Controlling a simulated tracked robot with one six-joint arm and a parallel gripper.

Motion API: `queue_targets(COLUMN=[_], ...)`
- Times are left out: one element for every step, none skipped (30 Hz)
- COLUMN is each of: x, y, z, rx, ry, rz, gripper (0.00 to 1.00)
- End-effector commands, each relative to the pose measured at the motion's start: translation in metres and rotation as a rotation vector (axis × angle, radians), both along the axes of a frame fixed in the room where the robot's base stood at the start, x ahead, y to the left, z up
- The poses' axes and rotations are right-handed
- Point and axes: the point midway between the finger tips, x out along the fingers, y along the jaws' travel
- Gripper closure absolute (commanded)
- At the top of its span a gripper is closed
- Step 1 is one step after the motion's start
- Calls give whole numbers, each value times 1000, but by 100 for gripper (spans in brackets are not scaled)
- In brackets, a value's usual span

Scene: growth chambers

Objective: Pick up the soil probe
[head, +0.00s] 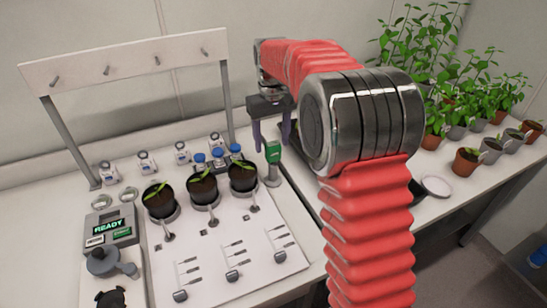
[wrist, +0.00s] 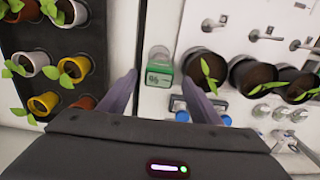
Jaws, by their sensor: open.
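The soil probe, which I take to be the green-topped device (head: 273,153), stands upright in a grey holder (head: 273,180) at the right edge of the white board. Its green head with a small display also shows in the wrist view (wrist: 160,76). My gripper (head: 273,143) is open, its two dark fingers pointing down on either side of the green head. In the wrist view the gripper (wrist: 160,78) has the head between its fingertips with gaps on both sides. The probe's lower part is hidden in the holder.
A dark tray of small pots (wrist: 90,45) lies on the other side. A peg rack (head: 125,63) stands at the back.

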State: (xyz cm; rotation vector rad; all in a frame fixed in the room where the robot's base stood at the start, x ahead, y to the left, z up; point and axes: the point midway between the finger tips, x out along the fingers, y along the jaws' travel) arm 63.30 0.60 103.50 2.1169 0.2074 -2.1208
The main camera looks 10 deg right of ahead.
Motion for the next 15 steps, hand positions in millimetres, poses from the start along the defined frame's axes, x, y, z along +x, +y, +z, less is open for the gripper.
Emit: queue_targets(x=[0,0,0,0,0,0,0,0,0,0,0,0,0,0,0], y=[0,0,0,0,0,0,0,0,0,0,0,0,0,0,0], z=[-6,-8,-10,-11,-12,-12,-12,-12,-12,-12,-12,-12,-12,-12,-14], rx=[0,0,0,0,0,0,0,0,0,0,0,0,0,0,0], ry=[1,0,0,0,0,-1,-1,-1,-1,-1,-1,-1,-1,-1,0], rz=[0,0,0,0,0,0,0,0,0,0,0,0,0,0,0], gripper=[42,42,42,42,42,42,42,42,42,42,42,42,42,42,42])
